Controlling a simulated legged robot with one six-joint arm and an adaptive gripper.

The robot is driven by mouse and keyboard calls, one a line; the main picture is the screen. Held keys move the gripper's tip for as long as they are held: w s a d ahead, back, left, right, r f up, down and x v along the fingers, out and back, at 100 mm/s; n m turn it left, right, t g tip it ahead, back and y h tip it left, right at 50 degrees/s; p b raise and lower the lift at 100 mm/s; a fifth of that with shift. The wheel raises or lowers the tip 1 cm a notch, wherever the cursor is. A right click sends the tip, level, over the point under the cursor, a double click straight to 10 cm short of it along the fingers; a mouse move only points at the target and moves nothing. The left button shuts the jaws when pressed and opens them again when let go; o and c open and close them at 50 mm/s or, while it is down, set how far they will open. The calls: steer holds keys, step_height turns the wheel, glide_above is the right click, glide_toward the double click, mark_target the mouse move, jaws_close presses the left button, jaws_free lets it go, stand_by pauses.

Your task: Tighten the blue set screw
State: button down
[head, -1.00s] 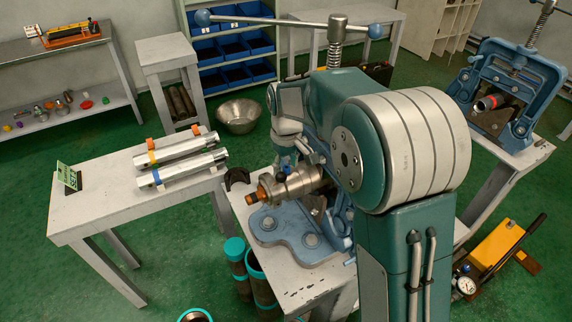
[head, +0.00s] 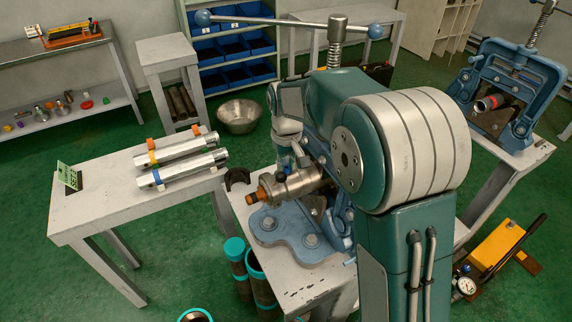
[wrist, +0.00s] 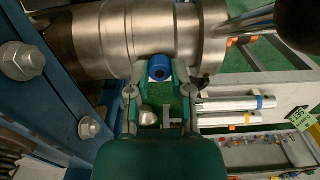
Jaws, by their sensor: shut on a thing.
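A steel cylindrical fitting (head: 294,188) with a copper-coloured end lies in the near blue vise (head: 285,233). In the wrist view the fitting (wrist: 115,42) runs across the top. In the head view my gripper (head: 301,166) is above the fitting, and the screw is hidden there.
Two silver cylinders (head: 180,157) lie on the left table (head: 105,212). A second blue vise (head: 505,85) stands at the right. Dark pipes with teal ends (head: 260,280) stand beside the near table. Large hex bolts (wrist: 22,62) are close by at left in the wrist view.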

steer(key=m, duration=0.7)
steer(key=shift+f, duration=0.15)
steer(key=m, duration=0.6)
steer(key=shift+m, duration=0.3)
steer(key=m, duration=1.3)
steer(key=shift+r, duration=0.2)
steer(key=shift+w+m, duration=0.1)
steer(key=shift+m, duration=0.2)
steer(key=shift+r, duration=0.1)
steer(key=c, duration=0.8)
jaws_free()
steer(key=shift+o, duration=1.3)
steer(key=shift+a, duration=0.1)
